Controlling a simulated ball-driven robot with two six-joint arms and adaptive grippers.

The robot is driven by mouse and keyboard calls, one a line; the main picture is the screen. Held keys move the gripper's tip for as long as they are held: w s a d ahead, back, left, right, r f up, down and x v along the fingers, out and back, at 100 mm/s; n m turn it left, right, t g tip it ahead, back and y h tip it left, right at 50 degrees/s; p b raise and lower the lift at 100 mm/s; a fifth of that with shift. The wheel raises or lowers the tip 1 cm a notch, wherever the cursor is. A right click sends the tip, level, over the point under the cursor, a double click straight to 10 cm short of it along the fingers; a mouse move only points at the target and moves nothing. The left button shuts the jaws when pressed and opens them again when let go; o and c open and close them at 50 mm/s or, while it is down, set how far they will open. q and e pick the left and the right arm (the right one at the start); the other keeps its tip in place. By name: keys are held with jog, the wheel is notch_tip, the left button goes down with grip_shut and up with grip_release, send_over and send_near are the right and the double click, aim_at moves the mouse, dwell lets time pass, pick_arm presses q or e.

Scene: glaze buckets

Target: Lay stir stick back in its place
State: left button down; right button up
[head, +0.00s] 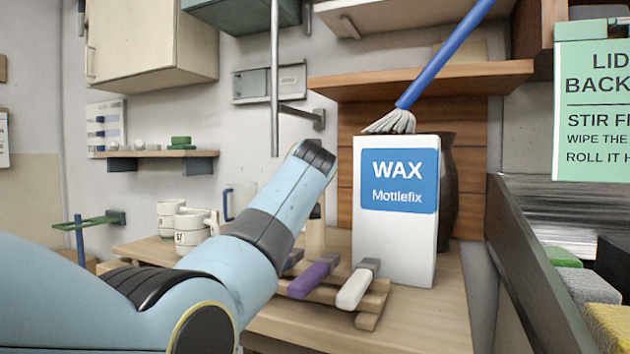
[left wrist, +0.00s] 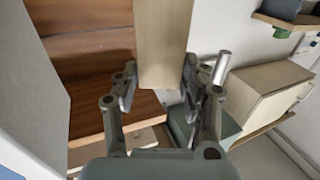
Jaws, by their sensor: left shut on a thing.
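In the left wrist view my left gripper (left wrist: 157,92) is shut on a flat, pale wooden piece, which looks like the stir stick (left wrist: 163,45). The stick runs up out of the top of that view, so its far end is not seen. In the head view my left arm hides the gripper. A pale upright wooden piece (head: 315,237) shows just beside the arm there; I cannot tell whether it is the same stick. A slatted wooden rack (head: 368,321) on the bench holds a purple-handled tool (head: 313,279) and a white-handled tool (head: 355,288). My right gripper is not in view.
A white WAX box (head: 396,250) stands close behind the rack, with a dark vase (head: 447,195) behind it. A blue-handled brush (head: 440,60) slants above the box. White mugs (head: 192,234) stand left of my arm. A dark-walled bin (head: 530,260) is at the right.

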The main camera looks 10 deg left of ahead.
pick_arm(q)
notch_tip(320, 180, up, 18)
jog(key=p, duration=0.2)
dwell(0.4)
jog(key=shift+s+f, duration=0.1)
jog(key=shift+f, duration=0.05)
